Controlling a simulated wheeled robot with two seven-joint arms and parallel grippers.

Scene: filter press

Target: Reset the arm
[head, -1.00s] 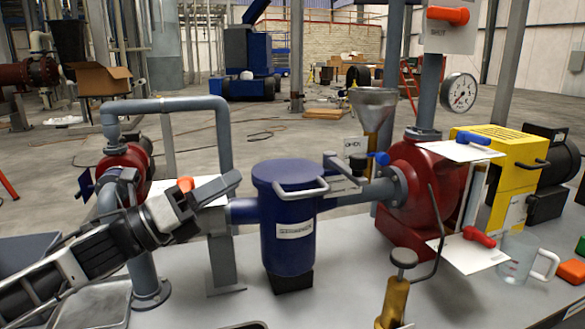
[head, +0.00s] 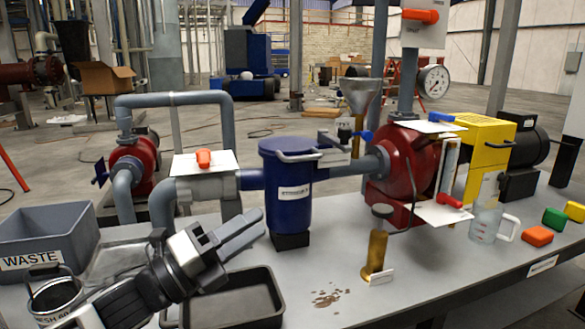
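My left arm comes in from the lower left. Its gripper (head: 260,222) is over the bench, in front of the blue strainer pot (head: 288,205) and above the black tray. The two grey fingers lie close together, and I see nothing between them. The gripper is apart from the pot, the pipes and the valve. My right arm and gripper are out of view.
The grey WASTE bin (head: 48,232), a mesh sieve (head: 54,293) and a black tray (head: 232,302) surround my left arm. A brass plunger (head: 376,245), brown spill (head: 330,298) and clear jug (head: 486,222) are to the right.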

